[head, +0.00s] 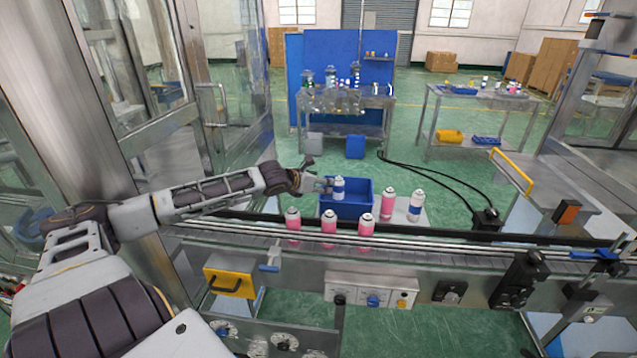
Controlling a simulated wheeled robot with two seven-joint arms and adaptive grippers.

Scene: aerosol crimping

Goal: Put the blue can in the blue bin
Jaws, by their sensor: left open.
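A white can with a blue band (338,191) stands upright at the left part of the blue bin (357,209). Its lower end shows against the bin, and I cannot tell whether it rests on the bin floor. My left gripper (328,185) is open, right at the left side of this can; any contact is too small to make out. A second white and blue can (415,206) stands upright to the right of the bin, next to a pink can (387,205). My right gripper is not in view.
Pink cans (329,229) stand in a row on the conveyor (460,238), in front of the bin. A metal-framed glass door (215,110) stands behind my left arm. Work tables (345,100) are farther back, with open green floor between.

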